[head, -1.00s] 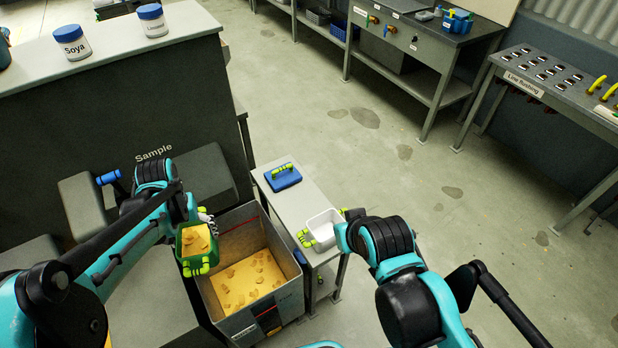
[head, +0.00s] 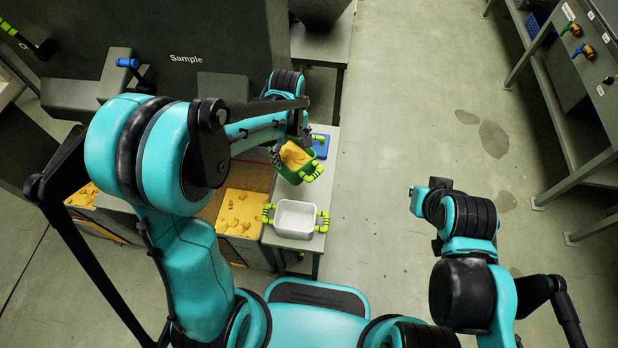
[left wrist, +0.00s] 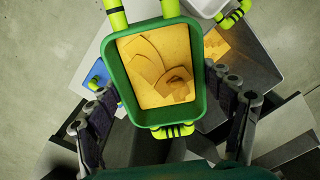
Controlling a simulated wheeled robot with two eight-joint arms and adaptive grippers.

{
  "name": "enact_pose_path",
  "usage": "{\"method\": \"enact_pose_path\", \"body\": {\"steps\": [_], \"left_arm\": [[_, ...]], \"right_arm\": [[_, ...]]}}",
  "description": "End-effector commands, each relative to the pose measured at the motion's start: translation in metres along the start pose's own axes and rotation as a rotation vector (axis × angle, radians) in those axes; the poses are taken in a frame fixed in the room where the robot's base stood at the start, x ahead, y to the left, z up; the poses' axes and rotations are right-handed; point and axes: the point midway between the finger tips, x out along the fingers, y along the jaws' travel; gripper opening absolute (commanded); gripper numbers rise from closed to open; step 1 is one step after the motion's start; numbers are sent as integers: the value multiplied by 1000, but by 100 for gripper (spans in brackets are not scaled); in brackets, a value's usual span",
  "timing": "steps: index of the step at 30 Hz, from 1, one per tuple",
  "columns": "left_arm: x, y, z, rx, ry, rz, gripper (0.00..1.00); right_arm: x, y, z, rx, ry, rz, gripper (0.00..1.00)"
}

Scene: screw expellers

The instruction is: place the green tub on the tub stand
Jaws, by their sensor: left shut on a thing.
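The green tub (head: 291,162) holds flat yellow-orange pieces and has bright green handles. It is tilted in the head view, over the grey bench (head: 290,190) that I take for the tub stand. My left gripper (head: 280,153) is shut on it; the left wrist view shows the tub (left wrist: 112,82) between the two fingers (left wrist: 163,122). I cannot tell whether the tub touches the bench. A white tub (head: 296,219) with green handles stands on the bench's near end. My right gripper is mostly hidden behind its arm's end, at the right.
A bin of yellow pieces (head: 240,212) is left of the bench. Open floor (head: 390,130) lies right of the bench.

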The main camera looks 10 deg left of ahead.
Motion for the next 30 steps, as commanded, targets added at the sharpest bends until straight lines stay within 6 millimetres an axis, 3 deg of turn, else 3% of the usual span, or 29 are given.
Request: {"method": "enact_pose_path", "body": {"steps": [6,10,14,21,26,30], "left_arm": [[20,18,14,-443,0,0,44],[25,23,18,-586,0,0,44],[40,25,20,-640,0,0,44],[84,25,20,-644,0,0,44],[95,25,19,-643,0,0,44],[115,25,19,-643,0,0,44]], "right_arm": [[5,0,4,0,0,0,0],[6,0,4,0,0,0,0],[11,0,8,0,0,0,0],[26,0,18,0,0,0,0],[28,0,20,0,0,0,0],[36,0,26,0,0,0,0]]}}
